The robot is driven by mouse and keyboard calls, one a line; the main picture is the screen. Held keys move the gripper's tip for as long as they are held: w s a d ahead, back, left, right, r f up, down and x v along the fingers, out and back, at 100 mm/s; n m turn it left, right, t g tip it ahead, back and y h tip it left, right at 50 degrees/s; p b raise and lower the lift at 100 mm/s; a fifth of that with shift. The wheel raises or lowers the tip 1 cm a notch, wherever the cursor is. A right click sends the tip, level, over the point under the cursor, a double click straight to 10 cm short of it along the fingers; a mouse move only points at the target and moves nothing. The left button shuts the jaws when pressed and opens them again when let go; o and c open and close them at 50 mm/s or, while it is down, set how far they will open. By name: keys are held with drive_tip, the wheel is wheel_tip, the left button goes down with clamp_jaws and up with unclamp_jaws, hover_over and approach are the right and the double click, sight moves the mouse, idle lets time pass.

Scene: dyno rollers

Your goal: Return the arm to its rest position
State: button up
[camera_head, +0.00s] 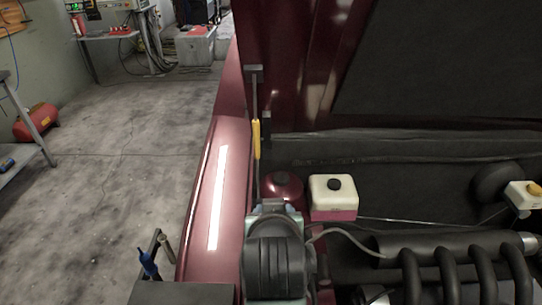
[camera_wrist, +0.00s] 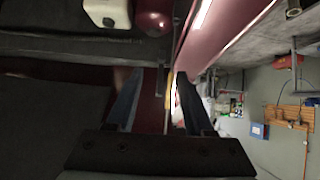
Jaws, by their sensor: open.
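My arm (camera_head: 277,262) reaches over the car's engine bay in the head view, and its dark end hides most of the gripper. In the wrist view my gripper (camera_wrist: 158,85) is open, with its two fingers apart and nothing held between them. A thin prop rod with a yellow grip (camera_head: 256,139) stands upright under the raised hood. The yellow grip also shows in the wrist view (camera_wrist: 169,80), in line with the gap between the fingers. In the head view the grip is beyond my gripper and looks apart from it.
The raised dark red hood (camera_head: 275,60) is close above. A white reservoir with a black cap (camera_head: 333,192), a red dome (camera_head: 284,186) and black pipes (camera_head: 455,262) lie right of my arm. The red fender (camera_head: 213,200) is at left, with open floor (camera_head: 110,150) beyond.

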wheel_tip(320, 180, up, 27)
drive_tip(key=t, duration=0.9)
drive_tip(key=s+r+t, duration=0.7)
drive_tip(key=s+r, duration=0.5)
drive_tip(key=r, duration=0.4)
drive_tip(key=shift+s+a+r+t, duration=0.3)
drive_tip(key=shift+s+t, duration=0.1)
drive_tip(key=shift+f, duration=0.1)
